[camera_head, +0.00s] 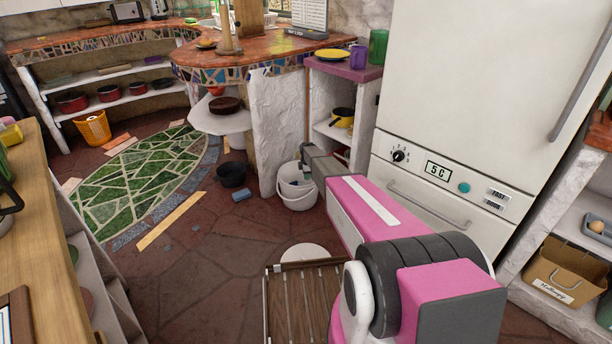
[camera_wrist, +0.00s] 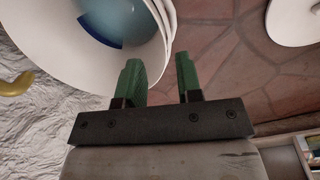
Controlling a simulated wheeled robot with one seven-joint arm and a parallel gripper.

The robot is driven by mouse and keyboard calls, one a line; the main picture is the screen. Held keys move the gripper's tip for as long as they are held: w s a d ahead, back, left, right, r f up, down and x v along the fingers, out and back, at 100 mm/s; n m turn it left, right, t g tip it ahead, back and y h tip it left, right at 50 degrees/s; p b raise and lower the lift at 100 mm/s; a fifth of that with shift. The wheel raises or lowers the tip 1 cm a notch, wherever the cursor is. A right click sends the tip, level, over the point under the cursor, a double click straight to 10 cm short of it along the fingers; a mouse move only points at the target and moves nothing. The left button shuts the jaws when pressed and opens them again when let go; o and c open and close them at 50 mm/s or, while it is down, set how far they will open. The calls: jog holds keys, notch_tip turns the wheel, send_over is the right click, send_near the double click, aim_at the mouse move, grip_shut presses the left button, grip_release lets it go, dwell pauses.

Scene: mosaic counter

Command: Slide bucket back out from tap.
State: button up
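The white bucket (camera_head: 298,200) stands on the floor against the white plaster side of the counter. In the wrist view the bucket (camera_wrist: 60,50) fills the upper left, with something blue (camera_wrist: 98,30) inside it. My gripper (camera_wrist: 160,78) has green fingers spread apart. The left finger overlaps the bucket's edge and the right finger is over the floor; I cannot tell whether either touches the rim. In the head view my gripper (camera_head: 306,168) is at the bucket's upper right, partly hidden by my arm. I cannot make out the tap for certain.
A yellow curved piece (camera_wrist: 16,84) shows beside the plaster wall. A black bowl (camera_head: 232,174) and a blue block (camera_head: 242,195) lie left of the bucket. A slatted wooden stool or rack (camera_head: 290,300) and a white round lid-like thing (camera_head: 305,254) are in front. Floor between is clear.

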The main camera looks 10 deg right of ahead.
aim_at(307, 190)
jog(key=f, duration=0.7)
jog(key=w+f, duration=0.1)
jog(key=f, duration=0.2)
jog(key=shift+f, duration=0.4)
grip_shut()
dwell(1.1)
